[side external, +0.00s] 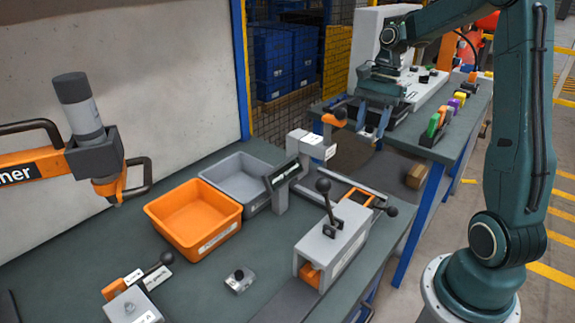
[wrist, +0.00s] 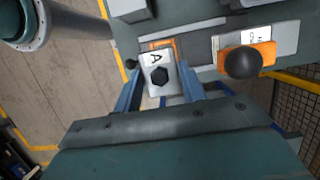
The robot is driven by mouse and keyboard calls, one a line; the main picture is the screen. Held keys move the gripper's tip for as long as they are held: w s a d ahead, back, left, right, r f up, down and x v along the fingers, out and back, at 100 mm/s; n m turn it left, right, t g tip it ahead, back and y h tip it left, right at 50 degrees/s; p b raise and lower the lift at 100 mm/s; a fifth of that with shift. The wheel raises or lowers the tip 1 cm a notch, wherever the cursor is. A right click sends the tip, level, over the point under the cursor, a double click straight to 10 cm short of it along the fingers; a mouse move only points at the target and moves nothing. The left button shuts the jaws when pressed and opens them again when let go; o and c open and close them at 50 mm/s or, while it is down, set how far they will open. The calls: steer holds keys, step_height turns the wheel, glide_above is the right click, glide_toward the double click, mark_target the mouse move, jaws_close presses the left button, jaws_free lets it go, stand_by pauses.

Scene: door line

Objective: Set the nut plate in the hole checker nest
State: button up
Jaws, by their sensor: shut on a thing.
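My gripper (side external: 371,136) hangs above the far end of the bench in the side view, its two blue fingers pointing down. In the wrist view my gripper (wrist: 160,80) is shut on a light grey plate marked "A" with a black hexagon, which I take as the nut plate (wrist: 153,60). The plate is hard to make out in the side view. An orange-framed spot (side external: 357,196) with a black knob beside it looks like the checker nest, but I cannot read a label. It shows partly behind the plate in the wrist view (wrist: 176,43).
A grey stand with an orange arm and black ball (side external: 334,117) is close to my gripper. A grey lever fixture (side external: 330,245), an orange bin (side external: 193,215) and a grey bin (side external: 240,180) stand on the bench. A small grey part (side external: 239,280) lies at the front.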

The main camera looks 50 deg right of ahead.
step_height(320, 180, down, 16)
steer(key=shift+r, duration=0.15)
stand_by(0.4)
steer(key=shift+f, duration=2.1)
steer(key=shift+f, duration=0.15)
steer(key=o, duration=1.2)
steer(key=v, duration=1.2)
